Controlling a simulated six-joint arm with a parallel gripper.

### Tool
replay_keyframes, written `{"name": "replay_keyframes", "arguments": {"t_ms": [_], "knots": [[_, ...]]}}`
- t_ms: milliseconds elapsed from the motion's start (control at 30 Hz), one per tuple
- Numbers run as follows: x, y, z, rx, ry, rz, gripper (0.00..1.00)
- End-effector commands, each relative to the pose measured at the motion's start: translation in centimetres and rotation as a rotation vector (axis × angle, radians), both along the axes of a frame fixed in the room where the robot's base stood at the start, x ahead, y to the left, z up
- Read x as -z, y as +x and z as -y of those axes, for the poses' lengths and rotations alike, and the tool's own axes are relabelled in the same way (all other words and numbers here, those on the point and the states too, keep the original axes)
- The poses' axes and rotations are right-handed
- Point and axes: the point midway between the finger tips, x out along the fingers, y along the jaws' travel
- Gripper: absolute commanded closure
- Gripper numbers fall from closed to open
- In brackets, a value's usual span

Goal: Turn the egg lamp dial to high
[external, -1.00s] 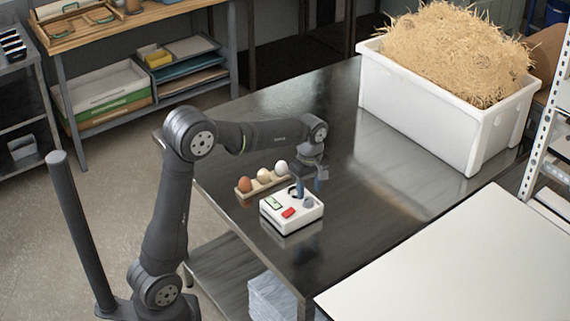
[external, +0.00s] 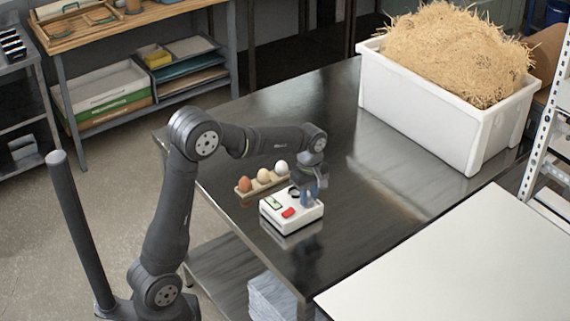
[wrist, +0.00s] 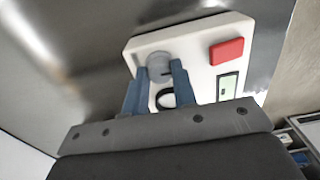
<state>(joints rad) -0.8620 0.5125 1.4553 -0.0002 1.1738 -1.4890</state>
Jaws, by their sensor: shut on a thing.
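The egg lamp (external: 284,222) is a white box on the steel table, with a red button (external: 288,212), a small green-and-white panel (external: 273,203) and a black ring (external: 293,191) on top. It also shows in the wrist view (wrist: 197,50). Its grey round dial (wrist: 158,64) is at the box's corner, between my fingertips; its pointer's setting cannot be read. My gripper (external: 308,197) points down over the box's right side, its blue fingers hiding the dial in the external view. In the wrist view my gripper (wrist: 160,75) is shut on the dial.
A wooden holder (external: 246,195) with a brown, a beige and a white egg stands just behind the lamp. A large white bin (external: 420,108) of straw stands at the back right. A white tabletop (external: 470,260) is at front right. The steel table between lamp and bin is clear.

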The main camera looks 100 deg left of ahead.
Motion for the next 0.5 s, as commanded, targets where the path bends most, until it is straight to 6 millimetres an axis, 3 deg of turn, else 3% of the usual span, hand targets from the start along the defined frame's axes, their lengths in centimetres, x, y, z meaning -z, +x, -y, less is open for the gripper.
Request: {"name": "replay_keyframes", "arguments": {"t_ms": [267,500], "knots": [[-0.04,0.01,-0.01,0.089,0.000,0.000,0.98],[-0.05,0.00,-0.01,0.274,0.000,0.000,0.98]]}}
